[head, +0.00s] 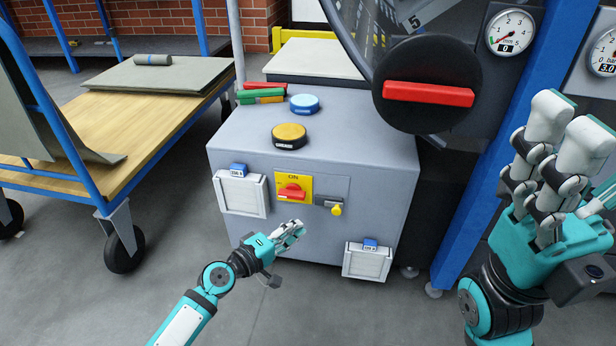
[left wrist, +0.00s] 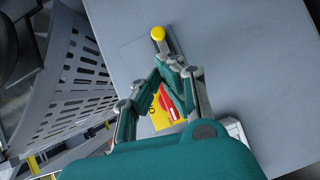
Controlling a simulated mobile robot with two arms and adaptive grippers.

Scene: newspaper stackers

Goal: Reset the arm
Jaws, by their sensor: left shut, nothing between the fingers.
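My left gripper (head: 296,230) is in front of the grey cabinet (head: 235,155), below its switches. In the left wrist view its fingertips (left wrist: 172,62) are together with nothing between them. The red rotary switch (head: 291,191) on its yellow plate (head: 305,182) is above the gripper. It also shows between the finger links in the left wrist view (left wrist: 171,112). A yellow-ended lever (head: 336,210) sits right of the switch, and its yellow knob shows beyond the fingertips (left wrist: 158,33). My right gripper (head: 566,135) is raised at the right; its finger gap is unclear.
A wooden-bed cart (head: 130,115) stands left. A large red-barred knob (head: 428,94) is upper right.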

